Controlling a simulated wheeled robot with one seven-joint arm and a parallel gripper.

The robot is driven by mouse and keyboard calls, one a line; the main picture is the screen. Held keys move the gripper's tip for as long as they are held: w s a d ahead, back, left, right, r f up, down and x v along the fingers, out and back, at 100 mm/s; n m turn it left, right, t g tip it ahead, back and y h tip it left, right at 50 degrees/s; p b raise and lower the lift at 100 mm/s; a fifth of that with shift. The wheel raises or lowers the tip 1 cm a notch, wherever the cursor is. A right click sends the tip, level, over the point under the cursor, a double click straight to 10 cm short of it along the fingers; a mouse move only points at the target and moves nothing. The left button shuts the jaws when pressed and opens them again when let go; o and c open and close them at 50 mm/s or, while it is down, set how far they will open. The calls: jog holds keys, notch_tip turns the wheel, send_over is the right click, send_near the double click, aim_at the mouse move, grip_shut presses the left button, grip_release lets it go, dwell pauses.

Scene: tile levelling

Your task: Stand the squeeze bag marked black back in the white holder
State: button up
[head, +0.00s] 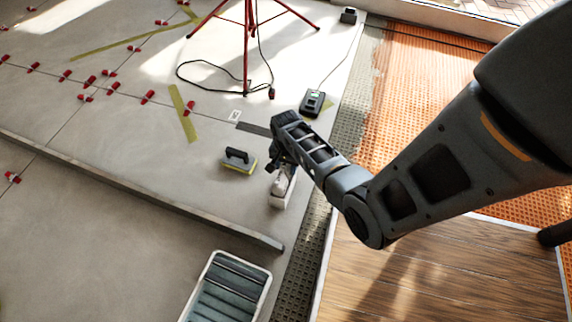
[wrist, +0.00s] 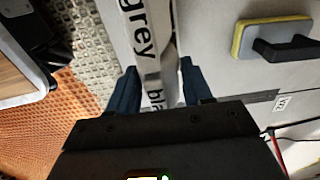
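The squeeze bag (wrist: 153,80), pale with a dark square and lettering starting "bla", is between the fingers of my gripper (wrist: 158,88) in the wrist view. The fingers appear to press on both its sides. I cannot tell whether the bag's lower end is inside the holder.
A yellow-edged float with a black handle (head: 239,159) lies left of the holder. A grey tub (head: 262,275) stands in front. A red tripod (head: 247,45) and a black device (head: 312,103) are behind. A raised edge (head: 150,190) crosses the floor at left.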

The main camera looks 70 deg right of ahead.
jog(key=o, duration=0.3)
jog(key=shift+o, duration=0.2)
notch_tip(320, 180, up, 12)
jog(key=p, duration=0.6)
jog(key=s+a+r+n+t+h, duration=0.1)
jog(key=s+a+r+n+t, duration=0.15)
jog(key=a, duration=0.35)
jog(key=s+a+r+n+t+h, duration=0.1)
jog(key=a+n+t, duration=0.15)
jog(key=a, duration=0.25)
jog(key=s+a+r+n+t+h, duration=0.1)
jog(key=s+a+r+n, duration=0.15)
jog(key=a, duration=0.35)
jog(key=s+a+r+n+t+y, duration=0.1)
jog(key=s+a+r+n+t, duration=0.1)
jog(key=r, duration=0.7)
jog(key=s+a+r+n+t+y, duration=0.1)
jog(key=s+a+r+n+t, duration=0.2)
jog(key=r, duration=0.7)
jog(key=s+a+r+n+t+y, duration=0.1)
jog(key=a+r+n+t, duration=0.3)
jog(key=r, duration=0.6)
jog(key=shift+s+a+r+n, duration=0.2)
jog(key=shift+s+a+n, duration=0.25)
jog(key=shift+s+n, duration=0.5)
jog(key=shift+w, duration=0.15)
